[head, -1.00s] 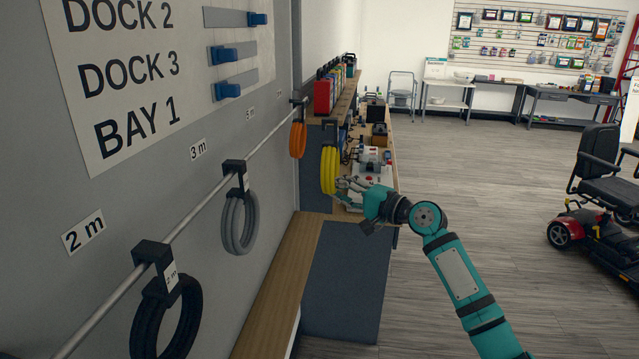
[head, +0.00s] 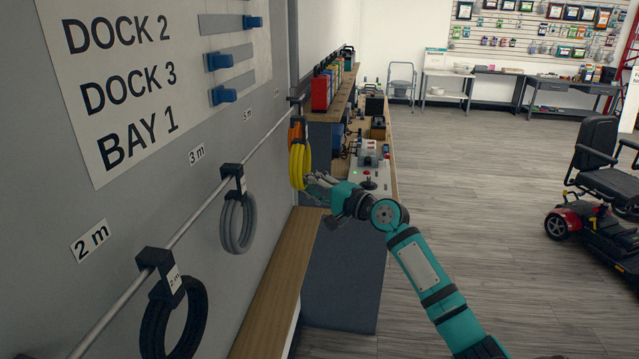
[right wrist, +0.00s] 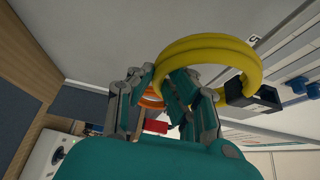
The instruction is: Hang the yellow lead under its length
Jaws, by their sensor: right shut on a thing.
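The yellow lead (head: 300,166) is a coil with a dark hook on top, held in the air beside the wall rail (head: 205,205). My right gripper (head: 314,180) is shut on its lower right side in the head view. In the right wrist view the yellow coil (right wrist: 252,62) passes between the fingers (right wrist: 158,82), and its black hook block (right wrist: 262,98) shows at the right. The hook looks apart from the rail, though its exact gap is hard to tell. Length labels read 2 m (head: 90,242), 3 m (head: 197,153) and 5 m (head: 247,114). My left gripper is out of view.
A black lead (head: 190,318) hangs near 2 m and a grey lead (head: 237,222) near 3 m. An orange lead (head: 294,131) hangs at the rail's far end, partly behind the yellow coil. A wooden ledge (head: 272,295) runs below. A workbench with devices (head: 369,182) stands to the right.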

